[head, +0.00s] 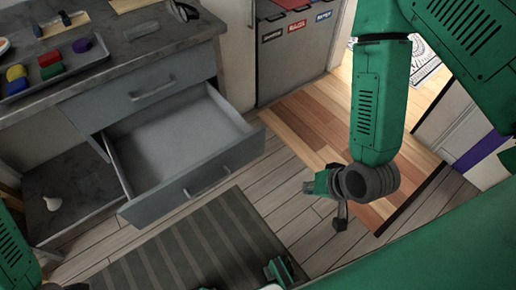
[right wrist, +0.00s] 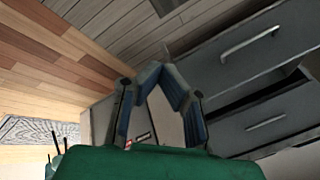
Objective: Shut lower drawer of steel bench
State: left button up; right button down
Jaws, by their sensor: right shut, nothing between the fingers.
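The steel bench (head: 160,40) stands at the upper left of the head view. Its lower drawer (head: 190,187) is pulled out, empty inside, with a bar handle on its front. The upper drawer (head: 145,90) is shut above it. My right gripper (head: 328,200) hangs apart from the drawer, to its right, over the floor. In the right wrist view the bench appears upside down, and the lower drawer's front (right wrist: 235,65) is right of my right gripper (right wrist: 168,75). Its fingertips meet with nothing between them. My left forearm shows at the left edge; its gripper is not visible.
A tray (head: 55,75) with coloured blocks lies on the bench top. A pale bulb-shaped thing (head: 52,203) is on the low shelf. Labelled bins (head: 297,28) stand behind. A striped mat (head: 205,245) lies before the drawer. The floor between drawer and right gripper is clear.

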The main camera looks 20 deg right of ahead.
jog(key=w+a+f+m+t+b, duration=0.1)
jog(key=w+f+m+t+b, duration=0.1)
jog(key=w+m+t+b, duration=0.4)
jog(key=m+y+b, duration=0.1)
jog(key=m, duration=0.2)
send_near(258, 135)
jog(key=shift+t, duration=0.3)
jog(key=b+x, duration=0.1)
jog(key=x, duration=0.1)
jog(key=b+x, duration=0.3)
jog(key=x, duration=0.2)
jog(key=shift+s+d+f, duration=0.1)
jog(key=shift+d+f, duration=0.15)
jog(key=shift+f, duration=0.2)
pick_arm(q)
notch_tip(258, 135, down, 14)
jog(key=shift+r, duration=0.15)
pick_arm(e)
jog(key=shift+a+r, duration=0.15)
jog(key=shift+a, duration=0.15)
jog(key=shift+w, duration=0.25)
